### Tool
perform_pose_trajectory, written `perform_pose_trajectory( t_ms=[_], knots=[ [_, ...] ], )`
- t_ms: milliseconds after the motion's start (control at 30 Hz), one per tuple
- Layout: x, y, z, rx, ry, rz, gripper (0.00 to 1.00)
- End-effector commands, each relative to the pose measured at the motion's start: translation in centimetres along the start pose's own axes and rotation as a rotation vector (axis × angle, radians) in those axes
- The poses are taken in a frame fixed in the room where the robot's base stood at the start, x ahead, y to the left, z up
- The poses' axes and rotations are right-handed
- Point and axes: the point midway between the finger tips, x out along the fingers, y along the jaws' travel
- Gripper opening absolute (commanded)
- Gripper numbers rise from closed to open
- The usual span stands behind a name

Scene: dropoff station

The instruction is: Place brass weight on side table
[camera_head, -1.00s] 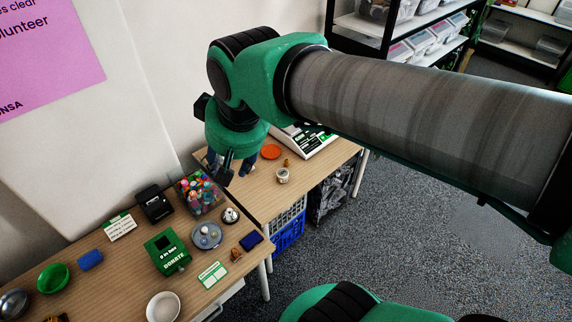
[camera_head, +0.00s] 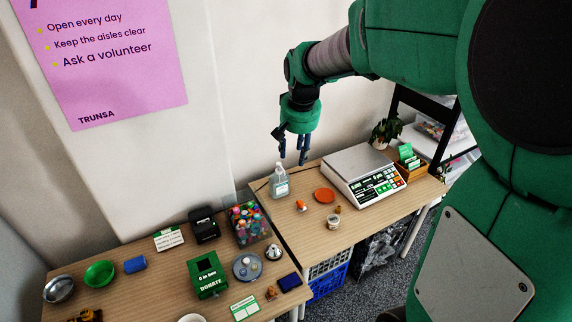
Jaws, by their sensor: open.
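A small brass-coloured piece (camera_head: 337,209), which looks like the brass weight, stands on the right-hand table (camera_head: 375,217), just behind a small pale jar (camera_head: 333,222). It is too small to make out in detail. I cannot tell which of the two tables is the side table; the other is the left-hand table (camera_head: 135,290). My gripper (camera_head: 293,160) hangs fingers down above the back of the right-hand table, behind and left of the brass piece. Its fingers are apart with nothing between them.
A clear bottle (camera_head: 279,183) stands close below my gripper. An orange disc (camera_head: 324,195), a small orange-and-white item (camera_head: 301,205) and a scale (camera_head: 364,179) are on the same table. A green donation box (camera_head: 207,275) and a bin of colourful items (camera_head: 248,224) crowd the left-hand table.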

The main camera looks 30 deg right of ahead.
Motion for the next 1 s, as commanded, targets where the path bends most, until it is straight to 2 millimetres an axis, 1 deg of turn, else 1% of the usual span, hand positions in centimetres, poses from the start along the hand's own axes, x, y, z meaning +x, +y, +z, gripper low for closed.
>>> perform_pose_trajectory(
  t_ms=[33, 200, 367, 500, 767, 1000],
  knots=[
    [1.2, 0.7, -1.1, 0.017, -0.011, 0.005, 0.41],
    [4.7, 2.6, -4.3, 0.068, -0.037, 0.018, 0.41],
    [8.3, 4.7, -7.0, 0.118, -0.062, 0.03, 0.41],
    [11.6, 6.8, -9.1, 0.16, -0.083, 0.039, 0.41],
    [18.4, 11.0, -12.2, 0.24, -0.123, 0.057, 0.41],
    [25.3, 15.4, -14.1, 0.315, -0.161, 0.071, 0.41]
  ],
)
